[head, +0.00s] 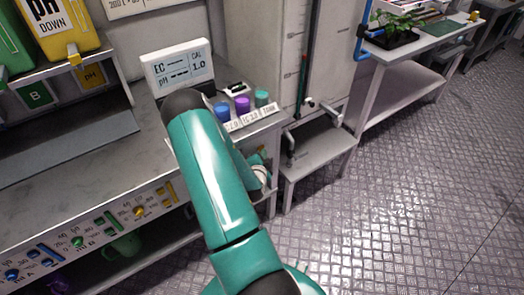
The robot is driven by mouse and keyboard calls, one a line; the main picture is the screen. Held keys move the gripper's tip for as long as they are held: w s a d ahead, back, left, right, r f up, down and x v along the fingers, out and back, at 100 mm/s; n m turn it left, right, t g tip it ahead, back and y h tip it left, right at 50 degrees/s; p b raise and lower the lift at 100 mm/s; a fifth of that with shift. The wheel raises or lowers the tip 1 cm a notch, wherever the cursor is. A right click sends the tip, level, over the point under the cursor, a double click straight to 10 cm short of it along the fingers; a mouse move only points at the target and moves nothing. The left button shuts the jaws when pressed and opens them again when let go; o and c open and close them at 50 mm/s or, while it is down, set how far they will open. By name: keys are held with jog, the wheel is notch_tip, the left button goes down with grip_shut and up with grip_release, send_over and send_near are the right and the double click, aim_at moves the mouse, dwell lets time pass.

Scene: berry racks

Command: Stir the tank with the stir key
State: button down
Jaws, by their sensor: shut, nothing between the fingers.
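The tank (338,50) is the tall, pale upright vessel at top centre, with scale marks on its front and a thin dark green and red tube along it. Small grey and white fittings with a lever (329,112) sit at its foot, above a low grey step (319,151). A grey upright handle (291,146) stands at the step's left edge. I cannot tell which of these, if any, is the stir key. My teal arm crosses the middle of the head view. A small white and teal part shows behind it, but my gripper's fingers are hidden.
A plant tray (392,39) sits on the right table (425,43). The metal floor at right is clear.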

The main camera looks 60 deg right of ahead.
jog(key=shift+s+a, duration=0.4)
jog(key=shift+s, duration=0.35)
jog(key=s, duration=0.1)
jog(key=s+a, duration=0.1)
jog(key=s, duration=0.1)
jog(key=s+a, duration=0.1)
jog(key=shift+s+a, duration=0.15)
jog(key=shift+s, duration=0.1)
jog(key=shift+a, duration=0.1)
dwell(1.0)
